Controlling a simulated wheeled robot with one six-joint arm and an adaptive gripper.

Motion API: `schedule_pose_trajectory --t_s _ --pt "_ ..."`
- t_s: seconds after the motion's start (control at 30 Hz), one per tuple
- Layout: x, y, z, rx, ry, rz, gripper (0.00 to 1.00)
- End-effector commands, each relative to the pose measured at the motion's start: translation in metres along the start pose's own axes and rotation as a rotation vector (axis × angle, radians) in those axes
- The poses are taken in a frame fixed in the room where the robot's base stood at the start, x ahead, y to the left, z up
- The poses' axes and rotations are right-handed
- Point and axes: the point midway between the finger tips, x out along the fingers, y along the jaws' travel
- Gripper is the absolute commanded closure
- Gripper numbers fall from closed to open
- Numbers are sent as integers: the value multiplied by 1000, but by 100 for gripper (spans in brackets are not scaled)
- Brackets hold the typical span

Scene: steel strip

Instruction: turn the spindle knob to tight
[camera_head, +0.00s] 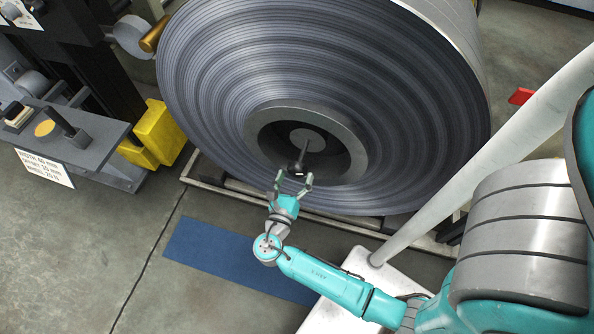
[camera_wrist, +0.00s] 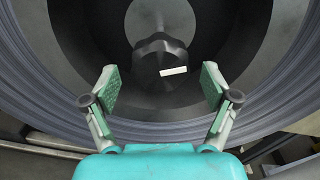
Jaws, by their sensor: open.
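The spindle knob (camera_head: 297,169) is a dark, lobed knob at the hub of a large coil of steel strip (camera_head: 400,110). In the wrist view the knob (camera_wrist: 158,52) shows near the top middle, with a white mark (camera_wrist: 173,71) on it, lying nearly level and slightly tilted. My gripper (camera_head: 292,180) is in front of the coil's hub, just below the knob in the head view. In the wrist view my gripper (camera_wrist: 158,82) has its green-padded fingers wide apart, one on each side below the knob. Nothing is between the pads, and they look apart from the knob.
A machine with a yellow block (camera_head: 160,135) and a labelled grey shelf (camera_head: 75,140) stands at the left. A blue mat (camera_head: 215,252) lies on the floor below the coil. The coil rests on a low metal frame (camera_head: 215,187). A red item (camera_head: 521,96) is at the right.

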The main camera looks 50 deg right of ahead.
Motion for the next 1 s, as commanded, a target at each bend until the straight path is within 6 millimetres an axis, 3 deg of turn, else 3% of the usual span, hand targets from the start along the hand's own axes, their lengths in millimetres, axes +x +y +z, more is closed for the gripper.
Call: schedule_pose_trajectory --t_s 0.2,0.57,0.6,0.83,1.0 --pt "16 0 0 0 0 -1 14" --pt "20 0 0 0 0 0 14" --pt "20 0 0 0 0 0 16" --pt "20 0 0 0 0 0 73" --pt "20 0 0 4 0 1 73"
